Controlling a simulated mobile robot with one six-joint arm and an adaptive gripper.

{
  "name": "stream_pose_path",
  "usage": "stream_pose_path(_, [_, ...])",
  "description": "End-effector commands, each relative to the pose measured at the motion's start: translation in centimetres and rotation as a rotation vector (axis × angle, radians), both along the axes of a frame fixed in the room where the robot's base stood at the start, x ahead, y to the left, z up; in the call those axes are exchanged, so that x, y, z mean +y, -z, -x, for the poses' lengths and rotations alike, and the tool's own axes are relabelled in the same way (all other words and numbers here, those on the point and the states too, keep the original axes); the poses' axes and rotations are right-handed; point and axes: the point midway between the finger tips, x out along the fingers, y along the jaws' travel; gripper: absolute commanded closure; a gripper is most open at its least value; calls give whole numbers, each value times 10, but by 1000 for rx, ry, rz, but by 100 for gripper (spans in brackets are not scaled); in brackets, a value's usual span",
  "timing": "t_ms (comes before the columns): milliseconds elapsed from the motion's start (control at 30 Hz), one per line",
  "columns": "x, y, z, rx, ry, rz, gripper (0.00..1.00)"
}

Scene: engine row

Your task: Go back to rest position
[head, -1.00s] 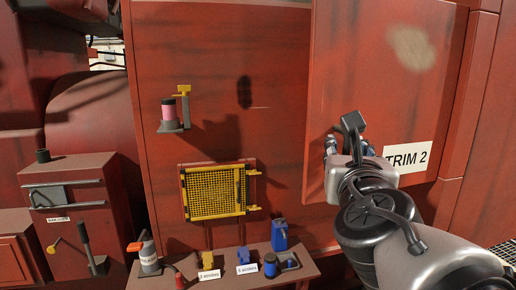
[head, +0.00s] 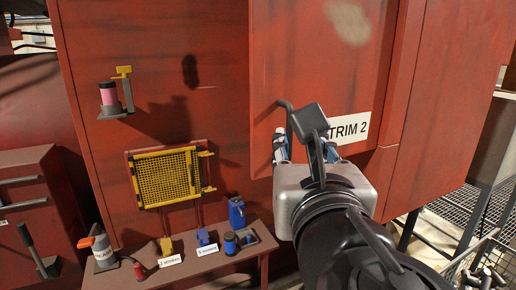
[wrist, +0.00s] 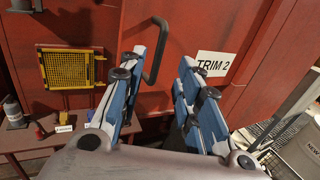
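My gripper (head: 302,150) is raised in front of the red cabinet front, left of the TRIM 2 label (head: 349,129). In the wrist view my gripper (wrist: 158,85) has its blue-sided fingers spread wide apart, with nothing held between them. A dark bar handle (wrist: 157,50) on the red panel shows beyond the fingers in the wrist view. It also shows in the head view (head: 286,108), partly hidden behind my gripper. I cannot tell how far the fingers are from the handle.
A low bench (head: 190,277) with a blue can (head: 237,212), an orange-topped bottle (head: 103,250) and small pumps stands at lower left. Metal grating (head: 465,212) lies at right.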

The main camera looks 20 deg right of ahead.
Motion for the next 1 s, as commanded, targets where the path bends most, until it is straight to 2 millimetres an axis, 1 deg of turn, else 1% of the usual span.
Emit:
stream_pose_path(567, [1, 1, 2, 1, 0, -4, 69])
stream_pose_path(633, [-1, 8, 2, 4, 9, -44, 69])
stream_pose_path(667, [-3, 15, 2, 7, 17, -84, 69])
stream_pose_path(767, [-12, 55, 4, 14, 77, -329, 69])
stream_pose_path(800, [-16, 80, 6, 14, 120, -475, 69])
stream_pose_path(867, [-21, 121, 12, 8, 211, -728, 69])
stream_pose_path(900, [-22, 150, 17, -5, 287, -909, 69])
stream_pose_path(967, [-20, 193, 28, -34, 422, -1179, 69])
stream_pose_path(1000, [-16, 220, 36, -61, 524, -1352, 69])
